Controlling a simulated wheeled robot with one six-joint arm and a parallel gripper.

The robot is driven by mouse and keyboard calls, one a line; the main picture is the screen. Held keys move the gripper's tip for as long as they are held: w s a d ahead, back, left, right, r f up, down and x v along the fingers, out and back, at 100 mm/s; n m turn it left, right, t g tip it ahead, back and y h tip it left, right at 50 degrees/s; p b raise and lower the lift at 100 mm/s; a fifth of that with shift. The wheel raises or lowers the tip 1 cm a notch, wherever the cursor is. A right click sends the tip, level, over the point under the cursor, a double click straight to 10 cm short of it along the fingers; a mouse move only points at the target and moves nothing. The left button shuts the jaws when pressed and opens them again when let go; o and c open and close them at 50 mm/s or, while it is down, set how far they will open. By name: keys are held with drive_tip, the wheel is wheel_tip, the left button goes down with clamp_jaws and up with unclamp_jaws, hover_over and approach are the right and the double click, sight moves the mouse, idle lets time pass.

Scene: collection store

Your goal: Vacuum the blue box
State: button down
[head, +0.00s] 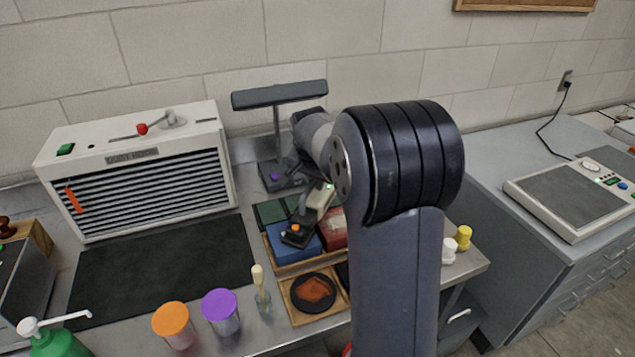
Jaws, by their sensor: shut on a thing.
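The blue box (286,252) sits in a wooden tray (293,268) on the bench, between green boxes behind it and a red box on its right. A small hand vacuum (319,201), pale with a dark head and an orange spot, is held over it. The dark head is at the blue box's upper right part; I cannot tell whether it touches the lid. My gripper (322,186) is shut on the hand vacuum above the tray, partly hidden by my arm.
A red box (334,229) with pale patches is partly behind my arm. A lamp-like stand (279,130) rises behind. A slatted white cabinet (142,172) and dark mat (165,262) lie left. Orange (172,320) and purple (220,305) lidded jars and a brush (261,290) stand in front.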

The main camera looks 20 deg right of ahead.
drive_tip(key=shift+w+r+p, duration=0.15)
drive_tip(key=shift+w+p, duration=0.8)
drive_tip(key=shift+w, duration=1.15)
drive_tip(key=shift+w+p, duration=0.4)
drive_tip(key=shift+w, duration=0.65)
drive_tip(key=shift+r+p, duration=2.15)
drive_tip(key=shift+r, duration=0.75)
wheel_tip(320, 180, up, 3)
drive_tip(key=shift+p, duration=1.05)
drive_tip(key=shift+f, duration=0.1)
